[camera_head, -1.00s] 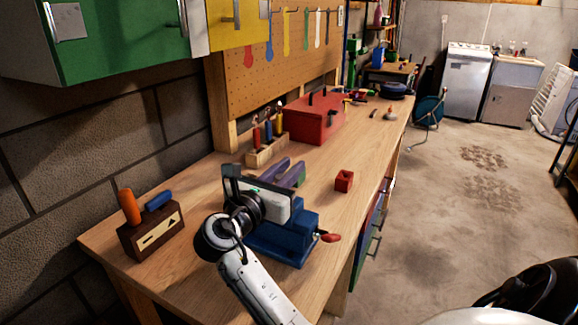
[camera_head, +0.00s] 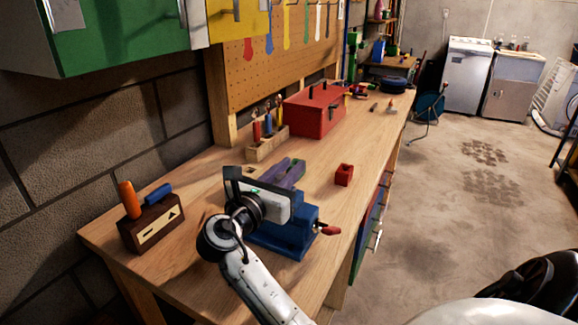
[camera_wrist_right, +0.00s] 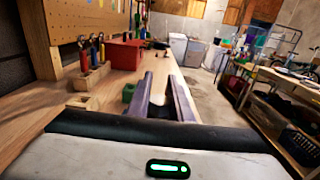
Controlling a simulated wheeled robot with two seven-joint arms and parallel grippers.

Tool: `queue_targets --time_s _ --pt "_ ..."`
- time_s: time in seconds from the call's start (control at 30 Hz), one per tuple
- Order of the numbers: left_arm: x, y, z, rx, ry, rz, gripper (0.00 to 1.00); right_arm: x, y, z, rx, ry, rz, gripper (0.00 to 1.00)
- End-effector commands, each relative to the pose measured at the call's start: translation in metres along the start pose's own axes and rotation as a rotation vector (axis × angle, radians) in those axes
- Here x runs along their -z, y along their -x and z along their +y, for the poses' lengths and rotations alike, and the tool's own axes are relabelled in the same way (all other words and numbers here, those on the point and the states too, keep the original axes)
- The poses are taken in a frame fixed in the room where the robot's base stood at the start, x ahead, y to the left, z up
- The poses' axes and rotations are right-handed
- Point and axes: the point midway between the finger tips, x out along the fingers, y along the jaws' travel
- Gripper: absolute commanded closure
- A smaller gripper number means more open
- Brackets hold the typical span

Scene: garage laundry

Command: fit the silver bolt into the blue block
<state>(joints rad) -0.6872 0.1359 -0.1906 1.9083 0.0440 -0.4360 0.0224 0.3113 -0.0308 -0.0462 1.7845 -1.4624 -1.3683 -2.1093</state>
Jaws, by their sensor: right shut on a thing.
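My right gripper (camera_head: 292,166) has its purple fingers pointing along the bench, past a blue vise-like body (camera_head: 285,238) with a red handle. The fingers (camera_wrist_right: 162,85) also show in the right wrist view. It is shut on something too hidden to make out. I cannot make out the silver bolt in either view. No separate blue block is clearly visible; the gripper and wrist hide part of the bench. A green block (camera_wrist_right: 128,92) sits beside the left finger in the wrist view. My left gripper is not in view.
A red block (camera_head: 344,175) with a hollow top stands right of the fingers. A wooden holder (camera_head: 150,232) with orange and blue pieces is at left. A tool rack (camera_head: 264,147) and red toolbox (camera_head: 316,112) stand farther back. The bench right of the toolbox is mostly clear.

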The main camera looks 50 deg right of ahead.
Motion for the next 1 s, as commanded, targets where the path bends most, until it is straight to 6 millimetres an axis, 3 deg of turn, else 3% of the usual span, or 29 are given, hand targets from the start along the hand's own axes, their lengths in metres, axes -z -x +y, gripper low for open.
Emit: queue_targets --time_s 0.27,0.3,0.43,0.77,1.0 --pt "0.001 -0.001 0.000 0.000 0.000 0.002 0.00 0.002 0.000 0.000 0.000 0.000 -0.001 1.00" --pt "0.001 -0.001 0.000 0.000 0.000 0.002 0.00 0.002 0.000 0.000 0.000 0.000 -0.001 0.79" --pt "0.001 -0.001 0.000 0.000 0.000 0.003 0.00 0.002 0.000 0.000 0.000 0.000 -0.001 0.59" --pt "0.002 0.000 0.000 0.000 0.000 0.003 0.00 -0.002 0.000 0.000 0.000 -0.001 0.000 0.59" --pt "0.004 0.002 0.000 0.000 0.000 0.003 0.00 -0.040 0.000 0.000 0.000 -0.007 -0.001 0.59"
